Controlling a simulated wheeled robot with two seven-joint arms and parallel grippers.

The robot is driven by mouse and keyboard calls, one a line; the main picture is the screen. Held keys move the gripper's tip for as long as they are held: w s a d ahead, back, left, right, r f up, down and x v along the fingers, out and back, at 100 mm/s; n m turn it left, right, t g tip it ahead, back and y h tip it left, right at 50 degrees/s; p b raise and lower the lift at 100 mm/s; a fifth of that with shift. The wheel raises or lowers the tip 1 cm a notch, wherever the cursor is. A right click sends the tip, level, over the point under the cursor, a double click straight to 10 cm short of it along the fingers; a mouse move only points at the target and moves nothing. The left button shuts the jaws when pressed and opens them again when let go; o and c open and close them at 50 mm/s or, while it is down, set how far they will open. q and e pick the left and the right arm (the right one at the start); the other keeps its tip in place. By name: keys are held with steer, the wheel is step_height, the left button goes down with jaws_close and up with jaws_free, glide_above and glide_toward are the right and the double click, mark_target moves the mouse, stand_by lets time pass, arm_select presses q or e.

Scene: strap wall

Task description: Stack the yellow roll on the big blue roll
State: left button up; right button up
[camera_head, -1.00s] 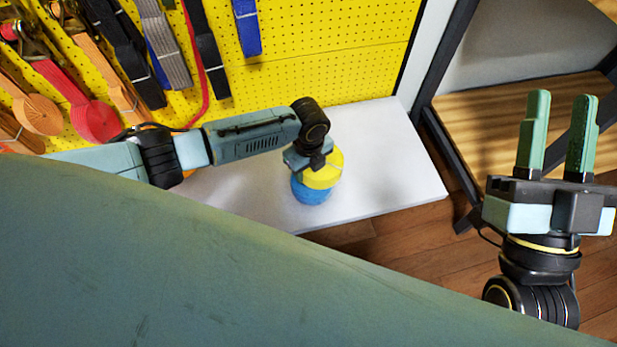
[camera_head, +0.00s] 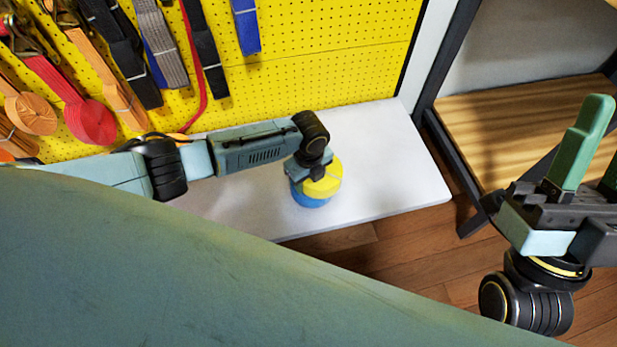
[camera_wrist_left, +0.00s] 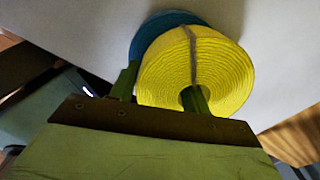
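The yellow roll (camera_head: 325,184) is at my left gripper (camera_head: 309,176), over the big blue roll (camera_head: 307,199) on the white shelf (camera_head: 385,160). In the left wrist view, one finger of the left gripper (camera_wrist_left: 160,92) goes into the hole of the yellow roll (camera_wrist_left: 225,65) and the other is outside its left edge, so it is shut on the roll's wall. The blue roll (camera_wrist_left: 150,35) shows from under the yellow one, offset. I cannot tell if they touch. My right gripper (camera_head: 600,150) is open and empty at the right edge, partly cut off.
A yellow pegboard (camera_head: 310,60) stands behind the shelf, with several straps hanging at the left, including a red coiled one (camera_head: 90,122). A wooden shelf with a dark frame (camera_head: 510,120) is at the right. The white shelf's right part is clear.

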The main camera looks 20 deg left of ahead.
arm_select(q)
steer(key=o, duration=0.3)
steer(key=shift+r, duration=0.1)
